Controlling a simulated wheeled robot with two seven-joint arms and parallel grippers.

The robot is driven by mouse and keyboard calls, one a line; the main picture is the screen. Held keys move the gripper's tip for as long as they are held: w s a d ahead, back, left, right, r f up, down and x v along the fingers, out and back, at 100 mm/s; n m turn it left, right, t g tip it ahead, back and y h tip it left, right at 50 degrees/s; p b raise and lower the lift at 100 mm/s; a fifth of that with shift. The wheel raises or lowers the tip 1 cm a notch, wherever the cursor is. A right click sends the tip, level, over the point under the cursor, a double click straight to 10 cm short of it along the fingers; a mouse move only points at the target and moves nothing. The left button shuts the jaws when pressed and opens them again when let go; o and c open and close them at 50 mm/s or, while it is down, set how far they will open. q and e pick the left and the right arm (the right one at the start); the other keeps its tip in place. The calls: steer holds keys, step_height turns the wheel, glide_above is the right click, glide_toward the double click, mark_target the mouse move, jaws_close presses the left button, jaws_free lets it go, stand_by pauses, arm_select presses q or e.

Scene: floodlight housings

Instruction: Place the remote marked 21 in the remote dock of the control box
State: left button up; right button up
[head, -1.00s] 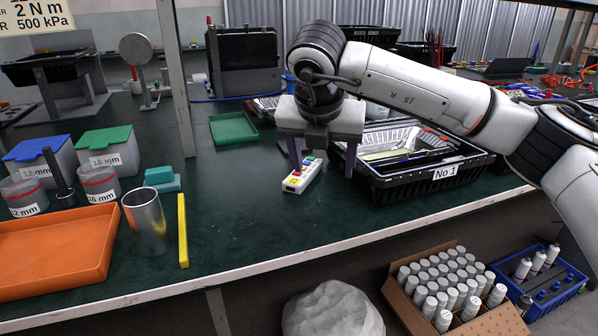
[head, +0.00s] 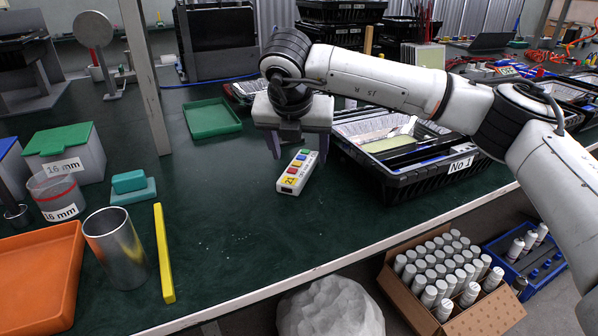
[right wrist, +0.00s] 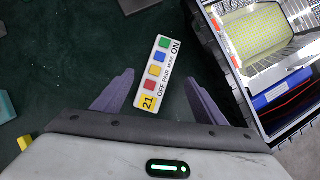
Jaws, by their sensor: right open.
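The remote marked 21 (head: 297,172) is a white bar with coloured buttons and a yellow 21 label. It lies on the dark green bench, left of the black No 1 crate. In the right wrist view the remote (right wrist: 158,72) lies between my two purple fingers, its 21 end nearest the wrist. My right gripper (head: 298,153) is open and empty over the remote, a finger on each side with gaps. I cannot tell how high the fingertips are. My left gripper is not in view. I cannot make out the control box or its dock.
The black No 1 crate (head: 392,190) stands close right of my right gripper. A green tray (head: 211,119) lies behind left. A yellow bar (head: 164,253), a metal cup (head: 116,249) and an orange tray (head: 40,275) are at left. The bench between them and the remote is clear.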

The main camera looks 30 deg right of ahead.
mark_target(299, 164)
steer(key=x, duration=0.4)
steer(key=shift+w+a+f, duration=0.1)
steer(key=c, duration=1.4)
